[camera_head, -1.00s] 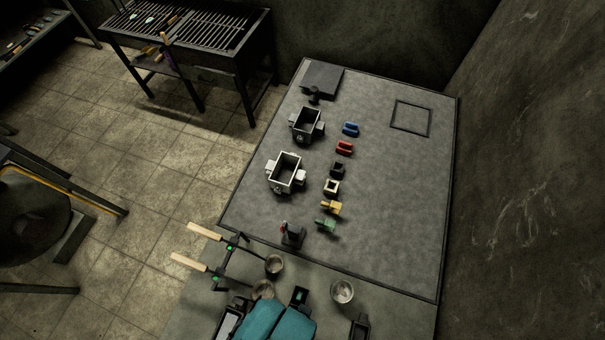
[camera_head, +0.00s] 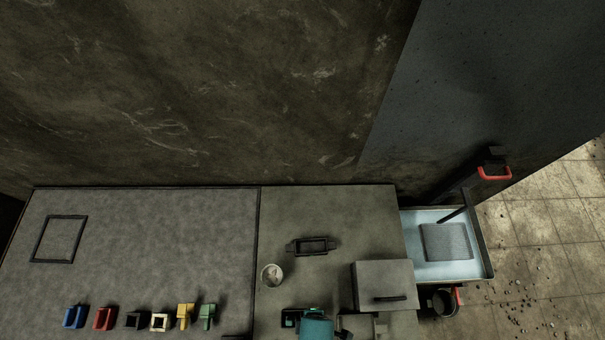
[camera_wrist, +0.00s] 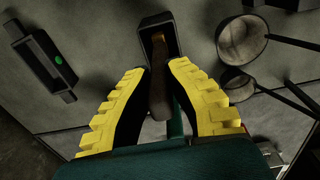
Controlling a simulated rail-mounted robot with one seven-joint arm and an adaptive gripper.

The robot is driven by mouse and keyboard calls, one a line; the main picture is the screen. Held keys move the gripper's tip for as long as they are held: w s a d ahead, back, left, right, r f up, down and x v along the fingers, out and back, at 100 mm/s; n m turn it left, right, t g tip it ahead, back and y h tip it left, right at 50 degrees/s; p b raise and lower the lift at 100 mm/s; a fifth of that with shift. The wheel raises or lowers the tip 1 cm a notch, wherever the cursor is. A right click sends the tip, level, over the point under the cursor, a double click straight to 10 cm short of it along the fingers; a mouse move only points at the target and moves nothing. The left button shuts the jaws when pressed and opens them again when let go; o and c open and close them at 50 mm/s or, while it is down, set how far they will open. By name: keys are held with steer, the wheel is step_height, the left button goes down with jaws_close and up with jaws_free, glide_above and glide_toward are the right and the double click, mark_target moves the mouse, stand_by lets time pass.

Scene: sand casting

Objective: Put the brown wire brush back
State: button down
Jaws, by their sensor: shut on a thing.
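My gripper (camera_wrist: 150,78) has yellow ridged fingers in the wrist view and is shut on the brown wire brush (camera_wrist: 159,95). The brush's brown handle stands between the fingers. Its far end is inside or directly over a black open-topped holder (camera_wrist: 147,25); I cannot tell how deep it sits. The bristles are hidden. In the head view, my teal gripper body (camera_head: 316,328) is at the bottom edge, next to a small dark holder (camera_head: 289,319), and the brush cannot be made out.
Two ladle cups (camera_wrist: 241,40) (camera_wrist: 237,86) are close on the right in the wrist view. A dark holder with a green light (camera_wrist: 39,58) is at left.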

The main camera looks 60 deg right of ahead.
steer(key=shift+f, duration=0.75)
steer(key=shift+f, duration=0.2)
steer(key=c, duration=1.2)
jaws_free()
steer(key=shift+r, duration=0.1)
